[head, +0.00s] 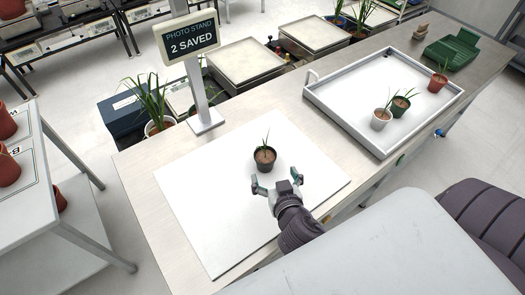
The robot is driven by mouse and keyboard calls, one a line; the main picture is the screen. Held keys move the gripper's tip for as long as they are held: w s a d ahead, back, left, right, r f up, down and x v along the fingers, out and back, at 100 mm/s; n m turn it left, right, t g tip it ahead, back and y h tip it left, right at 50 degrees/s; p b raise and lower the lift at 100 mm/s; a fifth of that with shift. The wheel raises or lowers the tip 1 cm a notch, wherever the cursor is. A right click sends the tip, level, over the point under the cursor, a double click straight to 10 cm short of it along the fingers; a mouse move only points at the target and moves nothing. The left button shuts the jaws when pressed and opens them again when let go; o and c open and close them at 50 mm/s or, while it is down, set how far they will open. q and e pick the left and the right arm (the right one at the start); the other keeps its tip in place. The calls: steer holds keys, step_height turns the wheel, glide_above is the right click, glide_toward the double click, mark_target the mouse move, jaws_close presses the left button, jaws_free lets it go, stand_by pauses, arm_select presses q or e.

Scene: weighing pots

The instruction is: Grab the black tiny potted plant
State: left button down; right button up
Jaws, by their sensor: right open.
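The black tiny potted plant (265,158) stands upright on the white mat (200,190), with brown soil and a few thin green leaves. My right gripper (275,180) is just in front of the pot, on its near side. Its fingers are spread and empty, pointing toward the pot. From this view I cannot tell whether a fingertip touches the pot. My left gripper is not in view.
A sign (188,38) reading "PHOTO STAND 2 SAVED" stands on a post behind the mat. A white tray (322,107) at right holds a white, a green and a red pot. A green holder (452,50) lies beyond it. The mat around the pot is clear.

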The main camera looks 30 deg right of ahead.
mark_target(266, 156)
steer(key=p+x, duration=0.1)
steer(key=x, duration=0.5)
steer(key=shift+r, duration=0.1)
steer(key=x, duration=0.2)
steer(key=shift+w+d+p, duration=0.15)
steer(key=shift+w+p, duration=0.15)
steer(key=shift+p, duration=0.05)
steer(key=x, duration=0.3)
steer(key=shift+f, duration=0.4)
steer(key=shift+w+f+p, duration=0.1)
steer(key=shift+w+p, duration=0.1)
steer(key=shift+p, duration=0.1)
steer(key=shift+s, duration=0.1)
steer(key=shift+c, duration=0.8)
steer(key=c, duration=1)
steer(key=shift+c, duration=1.2)
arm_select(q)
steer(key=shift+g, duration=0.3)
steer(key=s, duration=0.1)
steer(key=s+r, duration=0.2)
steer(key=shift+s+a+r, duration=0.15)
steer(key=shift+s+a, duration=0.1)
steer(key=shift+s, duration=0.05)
